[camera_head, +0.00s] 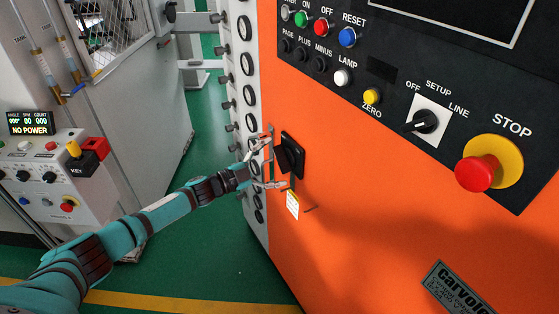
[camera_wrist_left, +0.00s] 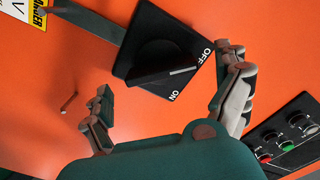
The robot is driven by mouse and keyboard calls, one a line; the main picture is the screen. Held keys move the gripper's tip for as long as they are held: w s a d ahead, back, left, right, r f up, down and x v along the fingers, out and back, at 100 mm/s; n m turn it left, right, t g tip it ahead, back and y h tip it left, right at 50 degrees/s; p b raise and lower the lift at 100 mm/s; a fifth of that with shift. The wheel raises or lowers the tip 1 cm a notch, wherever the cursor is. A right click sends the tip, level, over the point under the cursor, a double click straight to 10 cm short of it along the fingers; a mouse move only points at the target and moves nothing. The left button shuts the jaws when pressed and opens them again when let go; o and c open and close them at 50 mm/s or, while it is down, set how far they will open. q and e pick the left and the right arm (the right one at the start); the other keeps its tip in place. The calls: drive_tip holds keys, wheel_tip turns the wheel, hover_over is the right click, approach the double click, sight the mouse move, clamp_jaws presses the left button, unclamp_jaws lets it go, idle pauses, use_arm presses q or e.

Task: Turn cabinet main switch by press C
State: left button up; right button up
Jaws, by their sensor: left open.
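The main switch is a black rotary knob on a black square plate (camera_head: 291,155) on the orange cabinet front (camera_head: 350,185). In the left wrist view the switch (camera_wrist_left: 160,50) shows OFF and ON labels and a white line on its knob. The line points toward the side between the two labels. My left gripper (camera_head: 276,158) is open in front of the switch, with one finger above and one below it. In the left wrist view its fingers (camera_wrist_left: 168,75) are spread on either side of the knob. I cannot tell whether they touch it. My right gripper is not in view.
A black control panel (camera_head: 385,70) has several buttons, a selector knob (camera_head: 425,121) and a red stop button (camera_head: 477,173). A grey machine with a NO POWER display (camera_head: 30,123) stands left. Green floor (camera_head: 215,245) lies between.

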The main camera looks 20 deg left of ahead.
use_arm(q)
drive_tip(key=v, duration=0.9)
drive_tip(key=shift+s+a, duration=0.25)
drive_tip(key=s+a+f+n+y, duration=0.2)
drive_tip(key=f+n+y, duration=0.2)
drive_tip(key=f, duration=0.7)
drive_tip(key=s+a+f+n+y, duration=0.2)
drive_tip(key=f+n+y, duration=0.1)
drive_tip(key=f, duration=0.7)
drive_tip(key=s+f+n+g+y, duration=0.35)
drive_tip(key=s+f, duration=0.75)
drive_tip(key=f, duration=0.5)
drive_tip(key=s+d+f+n+g, duration=0.1)
drive_tip(key=s+d+f+g, duration=0.2)
drive_tip(key=s, duration=0.9)
drive_tip(key=s+d+f+n+g+y, duration=0.1)
drive_tip(key=s+d+f+g, duration=0.2)
drive_tip(key=s+f, duration=0.5)
drive_tip(key=s+d+f+n+g, duration=0.2)
drive_tip(key=s+f, duration=0.3)
drive_tip(key=s, duration=1.1)
drive_tip(key=shift+s+d+f+g, duration=0.2)
drive_tip(key=shift+s+d+g, duration=0.15)
drive_tip(key=shift+d+g, duration=0.35)
